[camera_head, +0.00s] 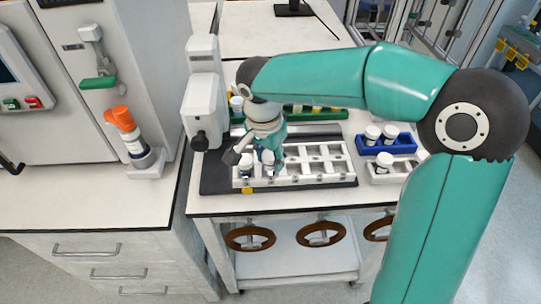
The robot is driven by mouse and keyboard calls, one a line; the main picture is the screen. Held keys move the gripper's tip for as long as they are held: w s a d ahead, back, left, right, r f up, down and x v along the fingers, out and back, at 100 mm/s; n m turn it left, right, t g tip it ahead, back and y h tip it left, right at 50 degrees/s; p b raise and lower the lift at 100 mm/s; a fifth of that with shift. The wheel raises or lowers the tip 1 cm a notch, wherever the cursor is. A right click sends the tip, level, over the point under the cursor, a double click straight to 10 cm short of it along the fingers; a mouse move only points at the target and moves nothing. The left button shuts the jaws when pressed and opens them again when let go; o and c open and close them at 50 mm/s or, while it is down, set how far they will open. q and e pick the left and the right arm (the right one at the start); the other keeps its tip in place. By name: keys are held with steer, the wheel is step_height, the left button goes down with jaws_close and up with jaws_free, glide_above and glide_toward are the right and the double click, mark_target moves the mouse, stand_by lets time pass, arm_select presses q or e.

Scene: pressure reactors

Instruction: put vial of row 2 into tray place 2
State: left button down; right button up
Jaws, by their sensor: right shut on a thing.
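The white tray (325,166) with open compartments lies on a dark plate on the bench. My right gripper (258,168) points down over the tray's left end. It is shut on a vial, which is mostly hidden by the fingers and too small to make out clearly. A white-capped vial (245,161) shows at the tray's left end beside the fingers; I cannot tell whether it is the held one. Two white-capped vials (372,132) (390,131) stand in a blue rack (388,149), and one (384,160) in a white rack (390,178) in front. My left gripper is not in view.
A green rack (328,115) with vials stands behind the tray, partly hidden by my arm. A white instrument (203,95) stands close on the left. The bench's front edge is close to the tray.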

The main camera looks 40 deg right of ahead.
steer(key=shift+f+b, duration=0.65)
steer(key=shift+f, duration=0.15)
steer(key=o, duration=1.1)
steer(key=shift+c, duration=0.2)
steer(key=shift+r, duration=0.1)
step_height(320, 180, up, 12)
steer(key=a, duration=0.1)
steer(key=shift+s+a, duration=0.35)
